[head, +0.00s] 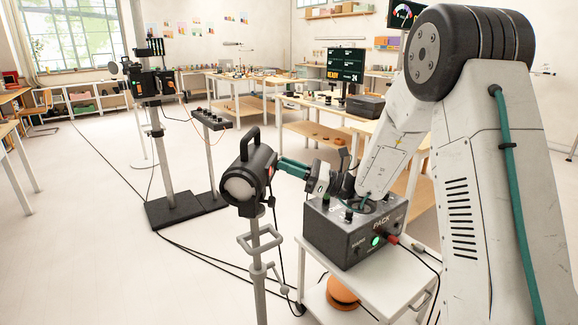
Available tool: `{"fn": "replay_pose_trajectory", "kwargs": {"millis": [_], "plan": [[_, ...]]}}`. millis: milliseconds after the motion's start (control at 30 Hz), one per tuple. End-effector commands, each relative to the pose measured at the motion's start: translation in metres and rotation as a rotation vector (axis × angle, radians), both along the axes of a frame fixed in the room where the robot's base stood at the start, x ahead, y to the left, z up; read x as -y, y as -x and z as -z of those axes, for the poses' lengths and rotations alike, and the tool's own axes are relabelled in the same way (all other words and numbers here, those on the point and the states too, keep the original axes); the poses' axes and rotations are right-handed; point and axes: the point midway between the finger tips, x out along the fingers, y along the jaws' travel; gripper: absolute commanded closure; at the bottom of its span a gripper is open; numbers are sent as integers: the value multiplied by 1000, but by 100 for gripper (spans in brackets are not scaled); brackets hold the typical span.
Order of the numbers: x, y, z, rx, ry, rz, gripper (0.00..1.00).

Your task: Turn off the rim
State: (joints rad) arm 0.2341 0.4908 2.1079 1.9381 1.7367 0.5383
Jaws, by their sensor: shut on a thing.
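A dark lamp head (246,178) with a top handle stands on a grey stand in the middle of the head view. Its round pale face points to the lower left. No label marking it as the rim is readable. My gripper (279,167) reaches in from the right, its teal fingers at the lamp's back right side. The fingers are shut on a small part there, which they hide. A grey power pack (345,238) marked PACK sits below my wrist. Its round button (376,241) glows green, with a red plug (392,239) beside it.
The pack stands on a white cart (385,285) with an orange disc (342,292) on its lower shelf. Cables run across the floor. Another lamp stand (170,205) is at the left, with a small control panel (210,119) beside it.

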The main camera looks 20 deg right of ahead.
Motion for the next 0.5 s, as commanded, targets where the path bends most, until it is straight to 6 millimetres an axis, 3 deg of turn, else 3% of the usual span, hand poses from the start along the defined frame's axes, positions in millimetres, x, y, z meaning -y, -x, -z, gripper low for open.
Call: {"fn": "replay_pose_trajectory", "kwargs": {"millis": [33, 67, 133, 500], "plan": [[0, 0, -1, 2, 0, -1, 100], [0, 0, -1, 2, 0, -1, 81], [0, 0, -1, 1, 1, -1, 62], [6, 2, 2, -1, 1, 1, 62]]}}
